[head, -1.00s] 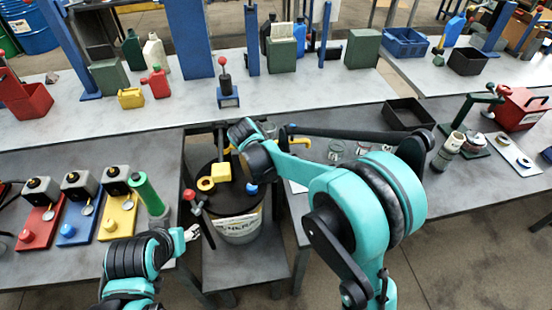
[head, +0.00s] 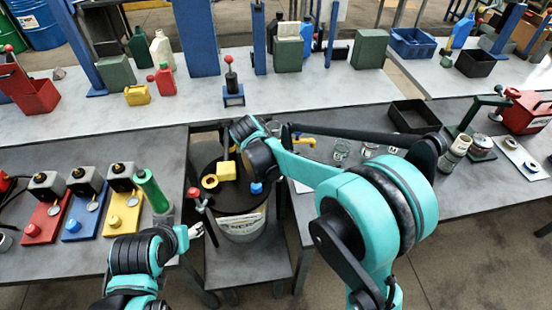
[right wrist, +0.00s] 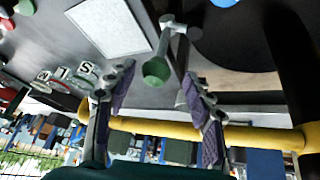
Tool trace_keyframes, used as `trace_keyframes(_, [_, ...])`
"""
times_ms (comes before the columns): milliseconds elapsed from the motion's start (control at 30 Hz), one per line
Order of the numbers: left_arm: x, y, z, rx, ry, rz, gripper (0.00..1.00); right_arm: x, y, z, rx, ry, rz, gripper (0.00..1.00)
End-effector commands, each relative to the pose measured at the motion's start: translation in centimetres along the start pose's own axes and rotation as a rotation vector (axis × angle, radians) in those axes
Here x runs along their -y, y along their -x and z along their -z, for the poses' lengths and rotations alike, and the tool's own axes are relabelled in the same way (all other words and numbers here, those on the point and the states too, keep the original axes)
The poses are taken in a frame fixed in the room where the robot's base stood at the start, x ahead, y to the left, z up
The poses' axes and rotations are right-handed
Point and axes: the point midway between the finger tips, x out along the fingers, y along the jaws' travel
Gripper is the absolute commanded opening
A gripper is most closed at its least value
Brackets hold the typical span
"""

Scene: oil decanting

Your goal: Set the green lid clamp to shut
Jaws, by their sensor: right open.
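In the head view my right arm hides the green clamp and the right fingertips. The drum (head: 242,225) stands on a low stand, with a red-knobbed clamp (head: 195,194) at its left side. My left gripper (head: 192,233) is beside the drum, its fingers too small to judge.
A yellow bar (right wrist: 250,136) runs across behind my right fingers in the right wrist view. Tables with pumps and a green cylinder (head: 151,188) flank the drum.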

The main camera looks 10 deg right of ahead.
Motion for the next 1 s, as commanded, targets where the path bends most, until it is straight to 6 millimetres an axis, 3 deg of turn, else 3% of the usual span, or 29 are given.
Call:
trace_keyframes(300, [0.0, 0.0, 0.0, 0.0, 0.0, 0.0, 0.52, 0.1, 6.8, -0.1, 0.001, 0.003, 0.002, 0.52])
trace_keyframes(500, [0.0, 0.0, 0.0, 0.0, 0.0, 0.0, 0.52, 0.1, 9.9, -0.2, 0.001, 0.002, 0.001, 0.52])
trace_keyframes(667, [0.0, 0.0, 0.0, 0.0, 0.0, 0.0, 0.52, 0.2, 10.8, -0.2, 0.001, 0.002, 0.001, 0.52])
trace_keyframes(1000, [0.0, 0.0, 0.0, 0.0, 0.0, 0.0, 0.52, 0.1, 10.8, -0.1, 0.001, 0.001, 0.001, 0.52])
